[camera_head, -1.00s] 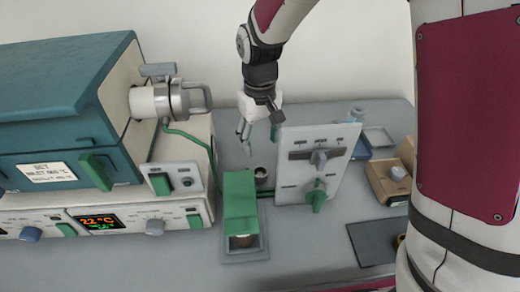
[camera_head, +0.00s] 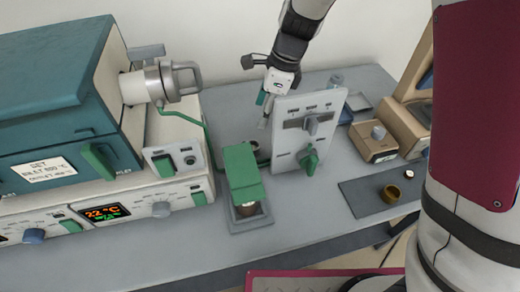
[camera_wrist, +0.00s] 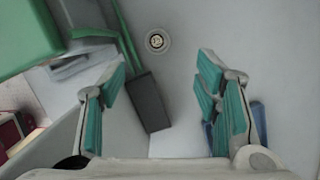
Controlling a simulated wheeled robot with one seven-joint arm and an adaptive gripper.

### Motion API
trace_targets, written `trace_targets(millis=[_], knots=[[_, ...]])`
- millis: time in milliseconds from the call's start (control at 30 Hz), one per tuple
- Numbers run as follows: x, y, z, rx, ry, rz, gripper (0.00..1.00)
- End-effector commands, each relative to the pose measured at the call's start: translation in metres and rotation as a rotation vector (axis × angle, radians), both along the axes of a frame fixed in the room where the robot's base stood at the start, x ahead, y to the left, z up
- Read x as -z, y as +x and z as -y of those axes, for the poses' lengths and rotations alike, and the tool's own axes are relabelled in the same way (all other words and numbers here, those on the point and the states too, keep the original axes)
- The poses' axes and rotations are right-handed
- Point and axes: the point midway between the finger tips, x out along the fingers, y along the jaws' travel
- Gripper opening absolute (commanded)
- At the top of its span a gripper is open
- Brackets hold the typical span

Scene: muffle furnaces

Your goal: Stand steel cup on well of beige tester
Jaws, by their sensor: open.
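A teal furnace (camera_head: 60,100) fills the left. A dark mat (camera_head: 362,199) holds a brass cup (camera_head: 390,194) and a small pale piece (camera_head: 408,174).

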Motion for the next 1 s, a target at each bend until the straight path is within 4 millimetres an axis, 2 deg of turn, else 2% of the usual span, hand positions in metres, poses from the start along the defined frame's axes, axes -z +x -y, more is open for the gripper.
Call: trace_targets(millis=[167,500,767,1000], knots=[[0.015,0.001,-0.005,0.039,0.005,-0.012,0.57],[0.073,0.002,-0.020,0.036,0.005,-0.011,0.57],[0.090,0.002,-0.024,0.035,0.005,-0.009,0.57],[0.124,-0.001,-0.028,0.036,0.004,-0.011,0.57]])
